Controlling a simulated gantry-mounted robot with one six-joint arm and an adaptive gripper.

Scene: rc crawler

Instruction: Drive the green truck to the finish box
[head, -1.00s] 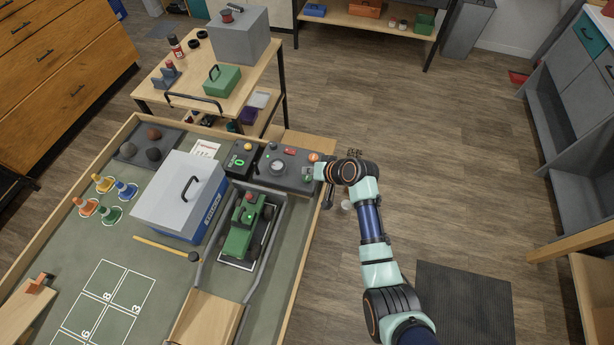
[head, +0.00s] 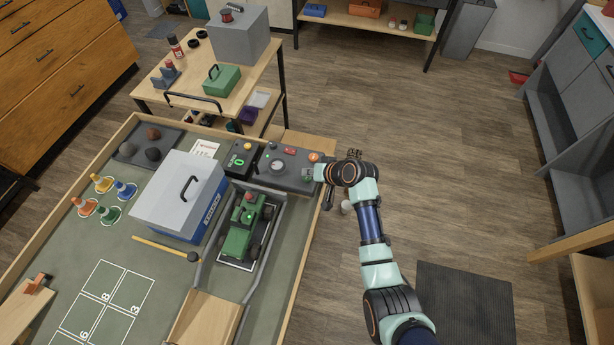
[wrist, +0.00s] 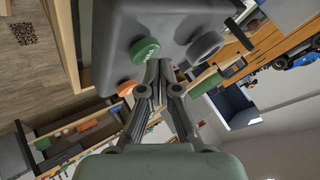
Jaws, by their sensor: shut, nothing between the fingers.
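The green truck (head: 240,238) sits on the green table mat between two grey rails, with a red piece on top. The grey control panel (head: 268,180) stands beyond it at the table's far edge, with a dial, a red part and an orange button (head: 314,157). My gripper (wrist: 165,65) is shut and empty. In the wrist view its tips are close to the green button (wrist: 144,49) on the panel; I cannot tell whether they touch. The orange button (wrist: 125,87) and a grey knob (wrist: 205,46) are nearby. I cannot tell which marked area is the finish box.
A grey-lidded blue case (head: 180,200) stands left of the truck. A wooden ramp (head: 207,318) lies at the near end of the rails. Several cones (head: 110,214), a yellow stick (head: 160,247) and a numbered grid (head: 104,297) are farther left. A small display box (head: 240,158) adjoins the panel.

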